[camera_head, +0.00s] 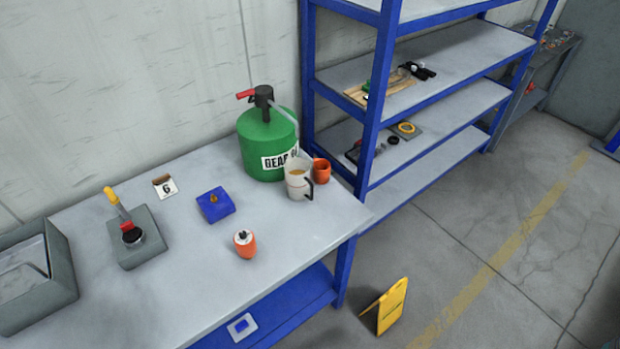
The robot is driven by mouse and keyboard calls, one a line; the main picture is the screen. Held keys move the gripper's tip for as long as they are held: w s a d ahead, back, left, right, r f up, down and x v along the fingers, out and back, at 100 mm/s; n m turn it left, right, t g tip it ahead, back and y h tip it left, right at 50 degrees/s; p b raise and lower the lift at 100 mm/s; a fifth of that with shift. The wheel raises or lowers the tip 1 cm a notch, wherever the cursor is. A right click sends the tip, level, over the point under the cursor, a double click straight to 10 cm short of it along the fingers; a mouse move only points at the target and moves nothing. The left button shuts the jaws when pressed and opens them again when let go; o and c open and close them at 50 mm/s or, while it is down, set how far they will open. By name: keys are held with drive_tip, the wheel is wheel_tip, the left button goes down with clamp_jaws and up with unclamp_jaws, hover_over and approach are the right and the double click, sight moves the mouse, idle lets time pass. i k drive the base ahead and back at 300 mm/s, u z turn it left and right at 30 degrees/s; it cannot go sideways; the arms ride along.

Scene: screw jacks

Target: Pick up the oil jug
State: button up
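A pale jug (296,182) with a dark handle on its right side stands upright near the right end of the grey workbench (190,275). Something yellowish shows inside its open top. It stands in front of a large green drum (262,140) with a black pump head and a red handle. The drum's label starts "GEAR" and the jug partly hides it. An orange cup (321,171) stands close behind the jug's right side; I cannot tell if they touch. My gripper does not show in this view.
On the bench are an orange-red canister (245,246), a blue block (215,206), a card marked 6 (166,188), a grey block with a yellow-handled tool (139,246) and a grey bin (52,285). Blue shelving (372,100) rises at right. A yellow floor sign (392,306) stands nearby.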

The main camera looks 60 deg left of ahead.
sight(300, 186)
drive_tip(key=z, duration=0.05)
drive_tip(key=i, duration=1.45)
drive_tip(key=u, duration=2.15)
